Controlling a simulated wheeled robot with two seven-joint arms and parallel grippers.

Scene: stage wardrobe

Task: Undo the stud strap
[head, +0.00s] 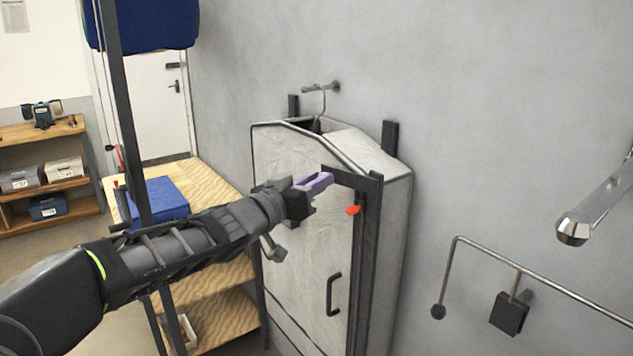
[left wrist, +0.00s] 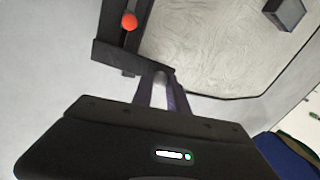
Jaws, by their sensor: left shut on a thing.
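The stud strap (head: 345,176) is a dark band at the top of a black upright on the front of a grey case-like body (head: 300,230). A red stud (head: 353,210) shows just below it. My left gripper (head: 318,183), with purple fingers, is shut at the strap's left end. In the left wrist view the fingers (left wrist: 161,88) close on the lower end of the dark strap (left wrist: 135,62), partly hiding it. The red stud (left wrist: 129,21) stands clear of the fingers there. I cannot tell whether the stud is fastened. My right gripper is not in view.
The grey body has a black handle (head: 333,294) and stands against the wall under a hook (head: 322,88). A metal rail (head: 560,280) and a thick rod (head: 600,205) stick out at right. A wooden shelf (head: 220,315) and a dark post (head: 125,110) stand at left.

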